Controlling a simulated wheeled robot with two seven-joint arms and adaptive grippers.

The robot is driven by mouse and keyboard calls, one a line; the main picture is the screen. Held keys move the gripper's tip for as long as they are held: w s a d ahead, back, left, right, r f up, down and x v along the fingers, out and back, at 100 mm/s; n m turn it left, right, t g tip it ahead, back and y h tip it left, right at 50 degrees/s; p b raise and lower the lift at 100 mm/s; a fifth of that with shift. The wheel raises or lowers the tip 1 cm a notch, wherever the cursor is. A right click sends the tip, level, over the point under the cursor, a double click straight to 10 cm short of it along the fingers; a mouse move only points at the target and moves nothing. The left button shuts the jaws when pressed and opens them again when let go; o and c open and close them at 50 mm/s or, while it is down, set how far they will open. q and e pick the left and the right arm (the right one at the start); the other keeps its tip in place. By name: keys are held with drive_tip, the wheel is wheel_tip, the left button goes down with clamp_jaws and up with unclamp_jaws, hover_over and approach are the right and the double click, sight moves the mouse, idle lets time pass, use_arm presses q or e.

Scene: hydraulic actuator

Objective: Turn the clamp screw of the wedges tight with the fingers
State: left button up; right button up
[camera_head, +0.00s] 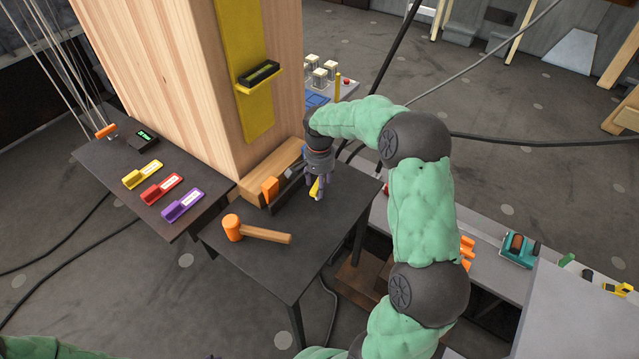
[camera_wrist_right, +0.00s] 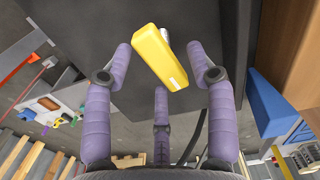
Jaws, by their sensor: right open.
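A yellow block-shaped handle (camera_wrist_right: 158,57), which I take to be the clamp screw's, sits on a short metal shaft. In the right wrist view it lies between and beyond the three purple fingers of my right gripper (camera_wrist_right: 160,85), which are spread open with gaps around it. In the head view my right gripper (camera_head: 317,190) points down at the dark table's back right, with the yellow handle (camera_head: 316,188) partly hidden among its fingers. The orange wedge (camera_head: 270,189) stands to the left, by a dark bar at the wooden column's foot. My left gripper is out of view.
An orange-headed mallet (camera_head: 233,228) lies on the dark table (camera_head: 290,268), left of my right gripper. The big wooden column (camera_head: 200,80) rises behind. Yellow, red (camera_head: 161,189) and purple tagged pieces lie on the left table. The dark table's front is clear.

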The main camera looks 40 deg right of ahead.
clamp_jaws()
drive_tip(key=shift+m+p, duration=0.75)
drive_tip(key=shift+m, duration=0.35)
unclamp_jaws()
drive_tip(key=shift+r, duration=0.15)
wheel_tip(320, 180, up, 12)
idle(0.6)
